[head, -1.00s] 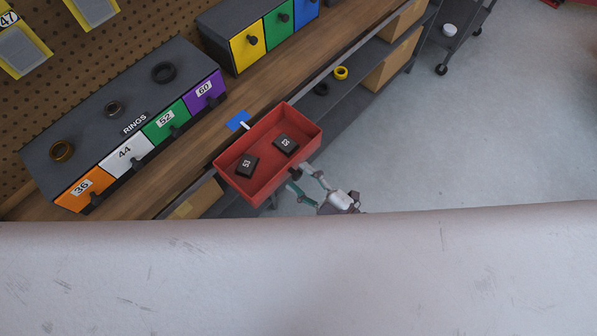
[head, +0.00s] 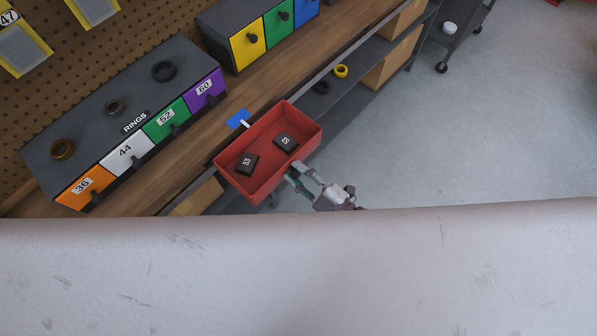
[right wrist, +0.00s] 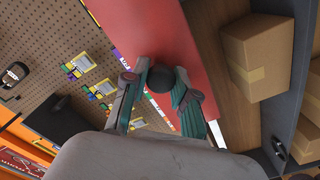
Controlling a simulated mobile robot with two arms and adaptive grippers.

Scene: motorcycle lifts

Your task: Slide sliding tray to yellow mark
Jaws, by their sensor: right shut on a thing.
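The red sliding tray (head: 236,176) sits at the front edge of the wooden bench, with two dark blocks marked 53 (head: 246,163) inside. A blue mark (head: 238,119) lies on the bench behind it, and a small white pointer (head: 246,125) at the tray's back edge is beside that mark. I cannot make out a yellow mark on the bench. My right gripper (head: 295,173) is at the tray's front face. In the right wrist view its fingers are shut on the tray's dark round knob (right wrist: 160,78), against the red front (right wrist: 150,30). My left gripper is not in view.
A ring drawer cabinet (head: 120,95) stands on the bench to the left, another drawer unit (head: 225,20) behind. Lower shelves hold cardboard boxes (head: 393,58) and rings (head: 341,71). A large pale surface fills the bottom.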

